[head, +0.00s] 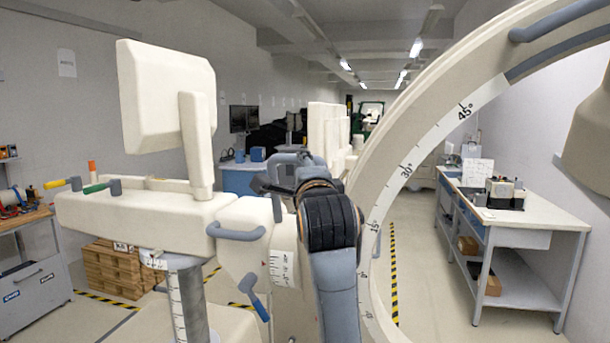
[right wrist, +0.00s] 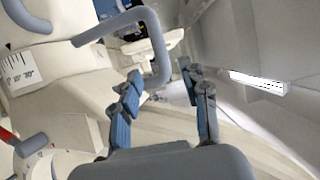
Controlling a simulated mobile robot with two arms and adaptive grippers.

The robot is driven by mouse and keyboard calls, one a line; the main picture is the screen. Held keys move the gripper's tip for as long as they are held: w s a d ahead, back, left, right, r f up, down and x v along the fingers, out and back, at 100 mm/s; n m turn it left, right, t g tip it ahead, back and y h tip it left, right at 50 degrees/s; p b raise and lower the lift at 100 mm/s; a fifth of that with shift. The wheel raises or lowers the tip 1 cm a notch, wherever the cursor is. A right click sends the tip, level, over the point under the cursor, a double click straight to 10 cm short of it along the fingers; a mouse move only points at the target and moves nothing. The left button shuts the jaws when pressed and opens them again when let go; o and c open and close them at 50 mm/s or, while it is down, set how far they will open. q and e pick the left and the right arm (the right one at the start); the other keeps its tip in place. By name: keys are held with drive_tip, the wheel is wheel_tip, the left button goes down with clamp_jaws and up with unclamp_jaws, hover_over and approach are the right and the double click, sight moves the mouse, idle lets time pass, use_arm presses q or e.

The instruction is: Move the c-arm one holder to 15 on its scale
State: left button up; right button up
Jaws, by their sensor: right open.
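The cream c-arm ring (head: 385,165) curves up the right side of the head view, with a degree scale marked 15°, 30° and 45°. The cream holder block (head: 240,250) stands left of it, with a small scale plate (head: 284,268) whose reading I cannot make out. In the right wrist view, a scale plate (right wrist: 17,70) shows at the left. My right gripper (right wrist: 162,82) is open and empty. A grey-blue bar handle (right wrist: 158,50) lies just beyond and partly between its fingertips; contact is not clear. My right arm hides part of the holder in the head view. My left gripper is out of view.
A cream monitor (head: 165,95) rises above the cart body (head: 140,215). A blue lever (head: 254,297) hangs below the holder.

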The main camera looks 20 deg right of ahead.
drive_tip(key=shift+s+a, duration=0.1)
drive_tip(key=shift+s, duration=0.35)
drive_tip(key=shift+f, duration=0.1)
idle(0.5)
